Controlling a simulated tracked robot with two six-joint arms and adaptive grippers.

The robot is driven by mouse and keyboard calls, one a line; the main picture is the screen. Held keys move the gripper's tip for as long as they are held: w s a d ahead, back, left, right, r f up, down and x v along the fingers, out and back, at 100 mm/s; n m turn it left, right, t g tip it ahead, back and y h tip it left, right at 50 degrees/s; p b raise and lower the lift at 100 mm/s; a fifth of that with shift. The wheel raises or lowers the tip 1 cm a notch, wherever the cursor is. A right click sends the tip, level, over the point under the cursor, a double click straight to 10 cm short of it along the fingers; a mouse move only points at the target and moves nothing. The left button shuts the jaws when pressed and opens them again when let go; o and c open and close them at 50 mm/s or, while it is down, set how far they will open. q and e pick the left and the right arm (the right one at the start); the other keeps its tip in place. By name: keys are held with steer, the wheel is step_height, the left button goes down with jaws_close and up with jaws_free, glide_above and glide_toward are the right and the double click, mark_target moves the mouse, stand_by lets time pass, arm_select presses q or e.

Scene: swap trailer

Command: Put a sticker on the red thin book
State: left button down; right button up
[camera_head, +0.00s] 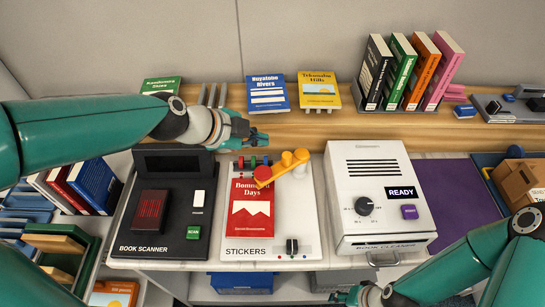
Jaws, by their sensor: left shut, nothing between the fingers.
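The red thin book (251,221), titled "Bomoseen Days", lies face up on the white sticker machine (304,225). The machine's yellow lever (288,164) has a red round end over the book's upper right corner; I cannot tell if they touch. Red and green rolls (240,162) sit behind the book, and a black knob (291,246) is at the front. I cannot make out a sticker on the cover. My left gripper (258,136) is shut and empty, above and behind the machine. My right gripper (345,296) is at the bottom edge, low in front; its fingers are unclear.
A black book scanner (162,244) stands left of the machine, and a white book cleaner (378,195) reading "READY" stands right. Books stand and lie on the wooden shelf (330,127) behind. A purple mat (458,202) on the right is mostly clear. Crates with books fill the left.

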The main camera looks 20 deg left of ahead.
arm_select(q)
steer(key=shift+r, duration=0.15)
steer(key=shift+d, duration=0.1)
steer(key=shift+w, duration=0.1)
steer(key=b, duration=0.6)
glide_above(261, 173)
step_height(261, 173, down, 8)
steer(key=shift+r, duration=0.15)
steer(key=shift+f+b, duration=0.5)
steer(key=shift+f, duration=0.1)
stand_by(0.6)
